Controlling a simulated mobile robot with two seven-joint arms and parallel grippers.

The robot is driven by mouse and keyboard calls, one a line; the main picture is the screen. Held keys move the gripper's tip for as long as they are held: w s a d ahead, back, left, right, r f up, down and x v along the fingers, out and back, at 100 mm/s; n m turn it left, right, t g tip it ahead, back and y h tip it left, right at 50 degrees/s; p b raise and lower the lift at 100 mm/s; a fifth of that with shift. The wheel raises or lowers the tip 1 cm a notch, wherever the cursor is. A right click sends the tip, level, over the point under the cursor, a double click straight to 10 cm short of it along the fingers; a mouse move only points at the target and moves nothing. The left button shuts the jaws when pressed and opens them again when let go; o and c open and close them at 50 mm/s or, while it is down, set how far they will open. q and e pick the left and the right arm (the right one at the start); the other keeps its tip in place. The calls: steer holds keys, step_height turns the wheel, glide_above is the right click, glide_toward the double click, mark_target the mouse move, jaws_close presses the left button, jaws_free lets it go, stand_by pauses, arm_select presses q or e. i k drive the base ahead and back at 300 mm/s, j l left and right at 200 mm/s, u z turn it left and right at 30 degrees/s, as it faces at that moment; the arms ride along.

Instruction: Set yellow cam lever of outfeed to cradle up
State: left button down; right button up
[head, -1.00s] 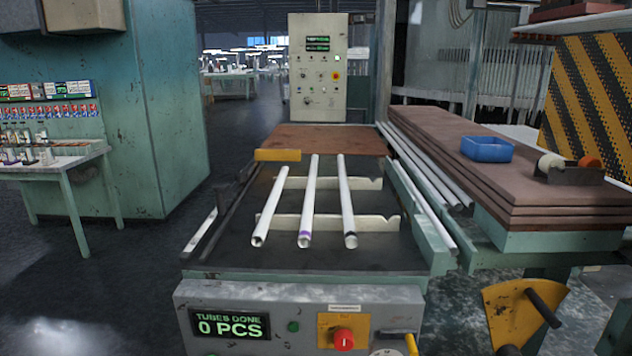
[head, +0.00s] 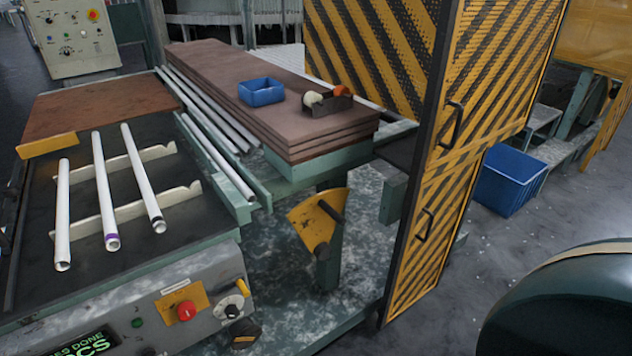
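In the head view, a yellow quadrant plate with a dark lever handle (head: 319,226) stands on a post right of the outfeed table (head: 130,248). Three white glass tubes (head: 104,190) lie on two notched pale cradle rails (head: 135,204). I cannot tell which lever the task names. Neither of my grippers is in view.
A yellow-black striped guard door (head: 450,150) stands at centre right. A stack of brown boards (head: 270,100) carries a blue tray (head: 261,92) and a tape dispenser (head: 328,101). A blue bin (head: 510,180) is on the floor. A dark rounded surface fills the lower right corner.

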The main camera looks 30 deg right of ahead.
mark_target(315, 219)
steer(key=z, duration=1)
